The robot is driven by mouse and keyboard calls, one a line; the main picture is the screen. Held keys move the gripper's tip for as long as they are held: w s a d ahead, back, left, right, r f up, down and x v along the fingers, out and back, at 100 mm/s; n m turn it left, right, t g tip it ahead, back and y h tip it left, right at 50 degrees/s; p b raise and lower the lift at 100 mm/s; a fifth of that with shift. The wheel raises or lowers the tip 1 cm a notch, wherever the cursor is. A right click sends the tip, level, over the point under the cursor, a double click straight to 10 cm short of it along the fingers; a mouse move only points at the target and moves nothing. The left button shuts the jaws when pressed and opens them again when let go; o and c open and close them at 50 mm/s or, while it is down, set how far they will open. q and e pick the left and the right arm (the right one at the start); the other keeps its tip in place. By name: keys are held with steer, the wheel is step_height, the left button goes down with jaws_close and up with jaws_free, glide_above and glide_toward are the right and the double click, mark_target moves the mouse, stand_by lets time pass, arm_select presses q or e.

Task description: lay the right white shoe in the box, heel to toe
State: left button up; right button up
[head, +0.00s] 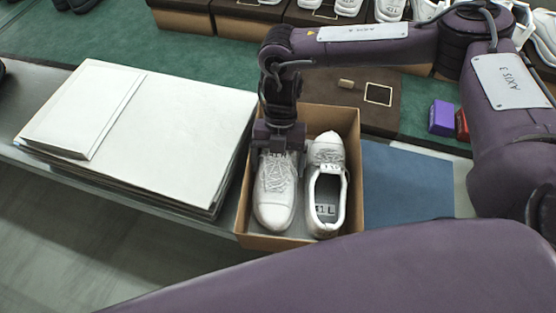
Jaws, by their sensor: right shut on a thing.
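The open cardboard box (240,222) stands on the near table in the middle of the head view. Two white shoes are inside its walls, side by side and pointing opposite ways. The shoe on the left (273,203) has its toe toward me, and its heel end is hidden behind my gripper. My right gripper (278,150) comes down from above and is shut on this shoe. The other white shoe (327,205) lies on the right with its opening and heel toward me and its toe away. I cannot tell whether the held shoe touches the box bottom. My left gripper is not in view.
A stack of white sheets (150,125) lies left of the box. A blue mat (405,182) lies to its right. A brown box (350,100) stands behind it, with a purple block (442,117) and a red block (462,126) farther right. Shoes on boxes line the back.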

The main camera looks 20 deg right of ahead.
steer(key=shift+f+b, duration=0.55)
steer(key=shift+f, duration=0.25)
stand_by(0.4)
steer(key=o, duration=1)
steer(key=shift+o, duration=0.2)
steer(key=shift+r, duration=0.1)
